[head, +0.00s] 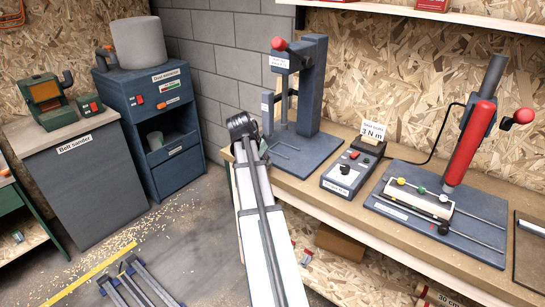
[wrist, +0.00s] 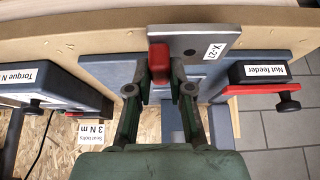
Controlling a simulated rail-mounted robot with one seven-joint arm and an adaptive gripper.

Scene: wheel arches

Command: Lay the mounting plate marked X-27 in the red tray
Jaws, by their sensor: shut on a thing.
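In the wrist view, my gripper (wrist: 160,85) is shut on a red block (wrist: 159,57). The block meets a flat grey metal plate (wrist: 195,42) with a white label reading X-27; the plate extends beyond my fingertips, mostly to the right. The plate shows over the edge of a blue-grey base and a tan board; its height above them is hard to tell. I cannot pick out my gripper or the plate in the head view. No red tray is clearly recognisable; red pieces (head: 432,4) on the top shelf are cut off by the picture edge.
A nut feeder (wrist: 258,74) is right of my gripper, and a torque box (wrist: 50,85) is left. In the head view, the bench holds a blue press (head: 313,85), a control box (head: 350,170) and a red-cylinder fixture (head: 470,145). A belt sander (head: 65,150) stands left.

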